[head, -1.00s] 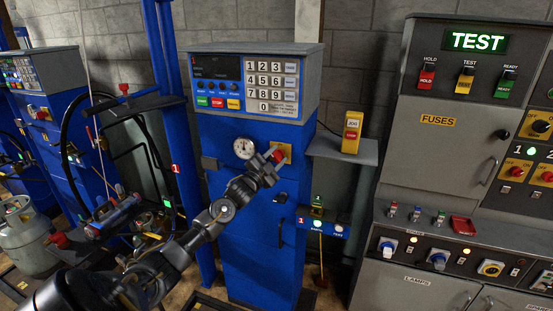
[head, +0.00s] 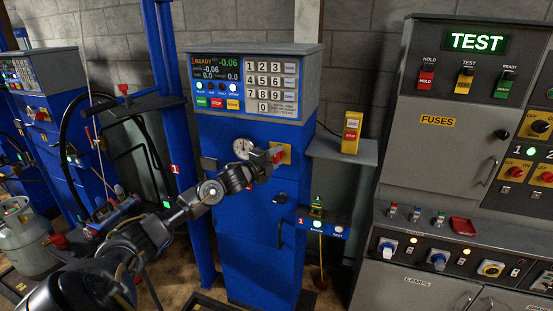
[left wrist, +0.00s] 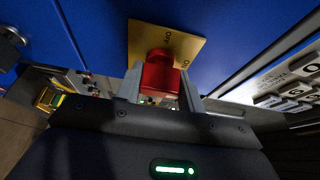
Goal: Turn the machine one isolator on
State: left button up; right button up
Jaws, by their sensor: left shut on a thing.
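The machine one isolator is a red rotary knob (left wrist: 160,75) on a yellow plate (left wrist: 170,42) with OFF and ON lettering, in the left wrist view. In the head view the yellow plate (head: 286,147) is on the front of the blue machine one cabinet (head: 262,210). My left gripper (head: 272,157) is shut on the red knob, with a finger on either side of it. The display (head: 217,67) above is lit and reads READY with numbers. My right gripper is not in view.
A round gauge (head: 242,149) is just left of the isolator, close to my left wrist. A black handle (head: 280,198) is below. A grey shelf (head: 345,150) with a yellow switch box (head: 351,132) stands to the right.

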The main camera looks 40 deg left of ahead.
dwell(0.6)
pick_arm(q)
jog(key=o, duration=1)
jog(key=shift+s+f, duration=0.1)
jog(key=shift+s+f, duration=0.1)
jog(key=shift+s, duration=0.2)
jog(key=s+b, duration=0.4)
jog(key=s, duration=0.6)
jog(key=shift+a+r, duration=0.2)
jog(key=shift+a, duration=0.05)
